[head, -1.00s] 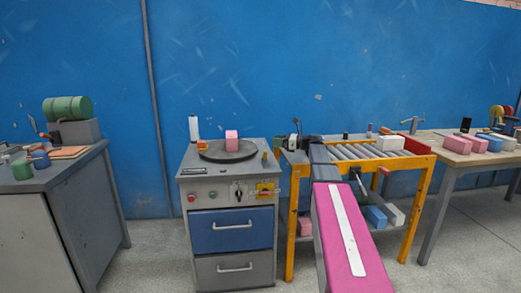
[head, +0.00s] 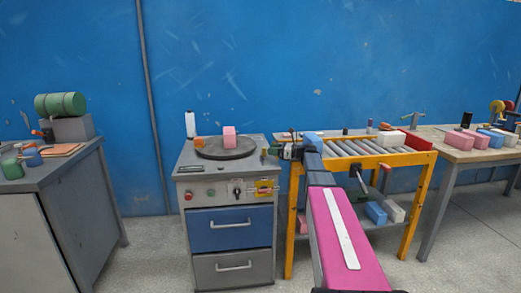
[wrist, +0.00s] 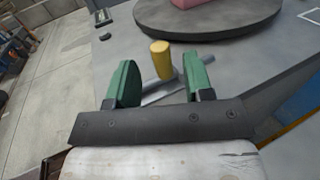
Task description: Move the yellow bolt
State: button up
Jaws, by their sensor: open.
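The yellow bolt (wrist: 160,58) stands upright on the grey cabinet top, in the wrist view. In the head view it is a small yellow post (head: 264,154) near the right edge of the cabinet top. My gripper (wrist: 162,72) is open, with green fingers on the left and right of the bolt's line. The bolt shows between the fingers and appears free of both. I cannot tell how far it lies beyond the fingertips. In the head view my gripper (head: 281,152) is just right of the bolt, pointing left.
A dark round turntable (head: 226,148) carries a pink block (head: 229,137) and stands close beyond the bolt. A white bottle (head: 190,124) and an orange piece (head: 199,142) are at the back left. The yellow-framed roller table (head: 291,220) stands right of the cabinet.

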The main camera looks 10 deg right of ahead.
jog(key=x, duration=0.6)
jog(key=shift+w+a, duration=0.1)
jog(key=shift+a, duration=0.1)
grip_shut()
